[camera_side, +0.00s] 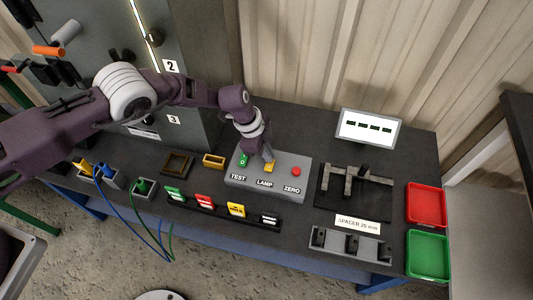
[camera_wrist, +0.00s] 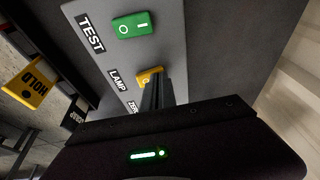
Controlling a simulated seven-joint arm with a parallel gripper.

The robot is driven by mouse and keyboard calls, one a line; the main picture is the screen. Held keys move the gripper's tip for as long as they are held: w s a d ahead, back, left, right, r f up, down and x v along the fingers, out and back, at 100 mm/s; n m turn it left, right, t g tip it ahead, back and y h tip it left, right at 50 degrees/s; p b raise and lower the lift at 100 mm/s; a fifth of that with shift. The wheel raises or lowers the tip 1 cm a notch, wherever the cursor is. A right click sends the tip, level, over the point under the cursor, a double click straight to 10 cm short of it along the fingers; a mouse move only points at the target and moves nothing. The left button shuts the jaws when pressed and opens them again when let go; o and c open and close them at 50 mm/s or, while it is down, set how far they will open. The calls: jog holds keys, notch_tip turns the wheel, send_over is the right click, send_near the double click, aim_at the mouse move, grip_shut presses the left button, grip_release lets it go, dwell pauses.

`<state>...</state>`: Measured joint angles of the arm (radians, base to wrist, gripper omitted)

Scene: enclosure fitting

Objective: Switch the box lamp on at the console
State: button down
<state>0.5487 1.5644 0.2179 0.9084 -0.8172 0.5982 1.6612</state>
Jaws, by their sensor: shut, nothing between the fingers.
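The grey console (camera_side: 268,186) stands on the dark bench, with controls labelled TEST, LAMP and ZERO. The yellow LAMP switch (camera_side: 271,168) is in the middle; it also shows in the wrist view (camera_wrist: 150,74), partly hidden by my fingers. My gripper (camera_side: 267,158) is shut and empty, pointing down with its tips at the LAMP switch. In the wrist view my fingers (camera_wrist: 156,90) overlap the switch's lower edge; I cannot tell whether they touch it. The green TEST rocker (camera_wrist: 131,25) and the red ZERO button (camera_side: 296,172) flank it. The rocker's position on LAMP is unclear.
A tall grey cabinet (camera_side: 190,60) with a bright strip stands at the back left. Coloured tags (camera_side: 205,202) lie in front of the console. A dark fixture (camera_side: 350,190), a small display (camera_side: 368,128), and red (camera_side: 427,188) and green (camera_side: 416,266) trays are to the right.

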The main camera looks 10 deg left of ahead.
jog(key=shift+s+f, duration=0.1)
jog(key=shift+s, duration=0.9)
jog(key=w+d+v, duration=0.1)
jog(key=v, duration=1.3)
jog(key=shift+s, duration=0.25)
